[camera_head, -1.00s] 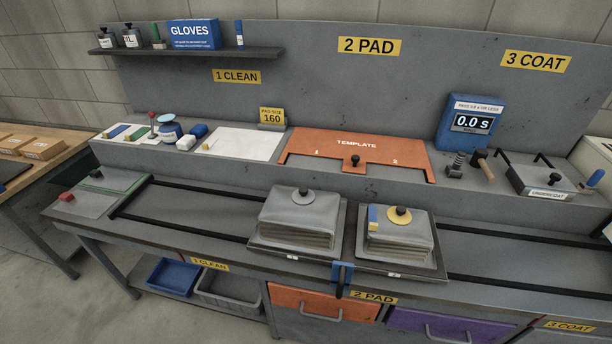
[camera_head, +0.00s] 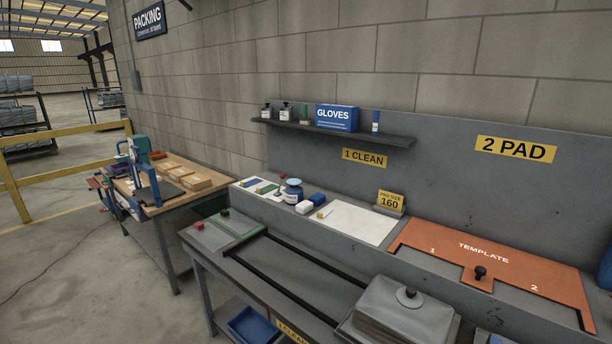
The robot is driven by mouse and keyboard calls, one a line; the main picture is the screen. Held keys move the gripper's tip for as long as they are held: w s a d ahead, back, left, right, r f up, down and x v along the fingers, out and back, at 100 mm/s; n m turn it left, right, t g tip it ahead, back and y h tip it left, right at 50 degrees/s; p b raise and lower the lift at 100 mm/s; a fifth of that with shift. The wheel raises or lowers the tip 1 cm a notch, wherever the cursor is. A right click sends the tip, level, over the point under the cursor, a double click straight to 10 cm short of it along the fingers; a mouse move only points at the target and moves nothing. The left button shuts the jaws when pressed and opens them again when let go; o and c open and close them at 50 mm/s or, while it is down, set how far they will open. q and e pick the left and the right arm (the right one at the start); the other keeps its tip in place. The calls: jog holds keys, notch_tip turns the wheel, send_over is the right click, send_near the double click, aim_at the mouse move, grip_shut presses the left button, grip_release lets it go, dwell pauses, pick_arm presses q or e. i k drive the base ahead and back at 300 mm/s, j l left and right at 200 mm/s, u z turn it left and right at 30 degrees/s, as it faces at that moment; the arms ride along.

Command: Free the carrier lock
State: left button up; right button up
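A grey block with a round knob on top, on its carrier (camera_head: 345,336), is at the bottom edge in the head view, partly cut off. A small part of the second carrier's load (camera_head: 492,338) shows at the bottom edge to its right. The dark rails (camera_head: 290,272) run from the carrier to the left end of the bench. No carrier lock can be made out in this view; the bench front below the carriers is out of frame. Neither of my grippers is in view.
The orange template (camera_head: 480,255) with a black knob lies on the ledge at right. A white sheet (camera_head: 355,222) and small bottles and blocks lie left of it. A shelf (camera_head: 340,132) holds a gloves box. A wooden packing table (camera_head: 170,185) stands left, with open floor before it.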

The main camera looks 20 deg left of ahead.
aim_at(282, 175)
jog(key=u, duration=1.15)
